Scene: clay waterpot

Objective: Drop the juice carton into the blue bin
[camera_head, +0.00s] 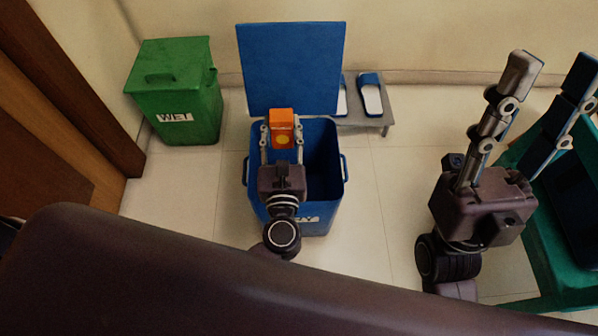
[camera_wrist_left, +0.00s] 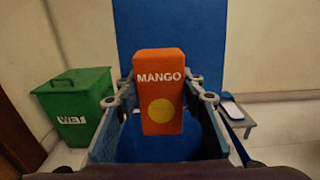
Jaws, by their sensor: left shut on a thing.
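The juice carton (camera_head: 282,121) is orange with a yellow disc. In the left wrist view the carton (camera_wrist_left: 160,85) reads MANGO. My left gripper (camera_head: 282,134) is shut on it, one finger on each side, and holds it upright over the left part of the blue bin's mouth. The blue bin (camera_head: 308,222) stands on the floor with its lid (camera_head: 291,66) raised at the back; part of its opening is hidden by my left gripper. My right gripper (camera_head: 556,80) is open and empty at the right, its fingers wide apart.
A green bin (camera_head: 176,100) marked WET, lid closed, stands to the left. A low grey rack (camera_head: 357,121) with blue-and-white slippers (camera_head: 371,96) is behind the blue bin. A green chair-like object (camera_head: 555,270) stands at the right, near my right gripper. A wooden door (camera_head: 50,150) is at left.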

